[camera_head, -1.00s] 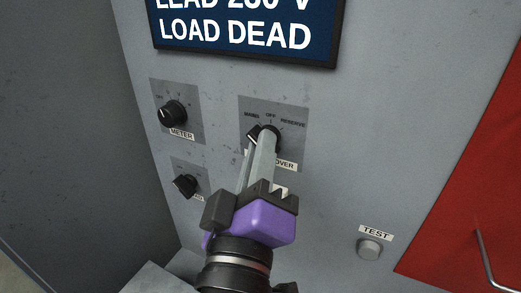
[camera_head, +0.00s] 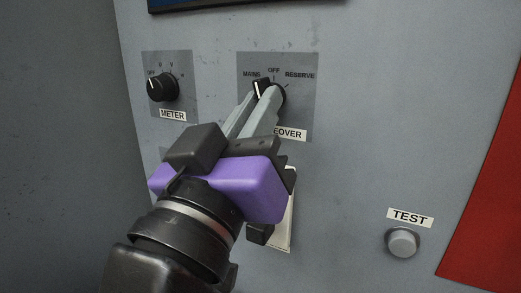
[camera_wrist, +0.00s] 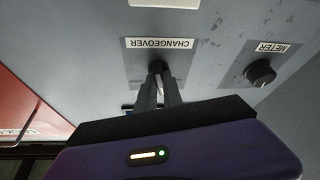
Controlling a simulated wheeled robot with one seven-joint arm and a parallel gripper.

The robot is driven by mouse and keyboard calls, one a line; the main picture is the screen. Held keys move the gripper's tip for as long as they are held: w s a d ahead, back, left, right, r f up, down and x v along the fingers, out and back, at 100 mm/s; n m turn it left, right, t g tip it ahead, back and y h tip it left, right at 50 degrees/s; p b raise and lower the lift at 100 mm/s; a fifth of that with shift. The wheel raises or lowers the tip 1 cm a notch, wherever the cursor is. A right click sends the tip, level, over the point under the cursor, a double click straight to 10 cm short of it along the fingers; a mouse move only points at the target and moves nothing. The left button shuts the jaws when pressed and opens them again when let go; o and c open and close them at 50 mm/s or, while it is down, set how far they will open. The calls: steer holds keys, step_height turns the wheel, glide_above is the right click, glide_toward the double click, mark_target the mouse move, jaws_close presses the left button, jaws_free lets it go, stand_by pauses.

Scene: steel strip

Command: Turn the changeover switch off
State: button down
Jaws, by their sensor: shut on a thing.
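The changeover switch is a round black knob (camera_head: 281,94) on a grey plate marked MAINS, OFF and RESERVE. In the head view its visible white mark faces the upper left, towards the MAINS side and left of OFF. My gripper (camera_head: 264,94) comes from the lower left, with its two grey fingers shut on the knob. The fingers hide part of the knob and of the CHANGEOVER label. In the wrist view the picture is upside down; the knob (camera_wrist: 155,67) sits at the tips of my gripper (camera_wrist: 158,78).
The METER knob (camera_head: 162,88) is to the left on the same grey panel. A TEST button (camera_head: 402,242) is at the lower right, beside a red panel (camera_head: 490,200). A white sheet (camera_head: 287,222) shows partly behind my gripper. A grey wall stands at the left.

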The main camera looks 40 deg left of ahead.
steer(key=shift+f+m+t+h+b, duration=0.15)
steer(key=shift+m+h+b, duration=0.4)
steer(key=shift+m+b, duration=0.55)
steer(key=shift+m+t+h+b, duration=0.25)
steer(key=shift+m+h+b, duration=0.3)
steer(key=shift+m+b, duration=0.5)
steer(key=shift+m, duration=0.25)
steer(key=c, duration=1.5)
jaws_free()
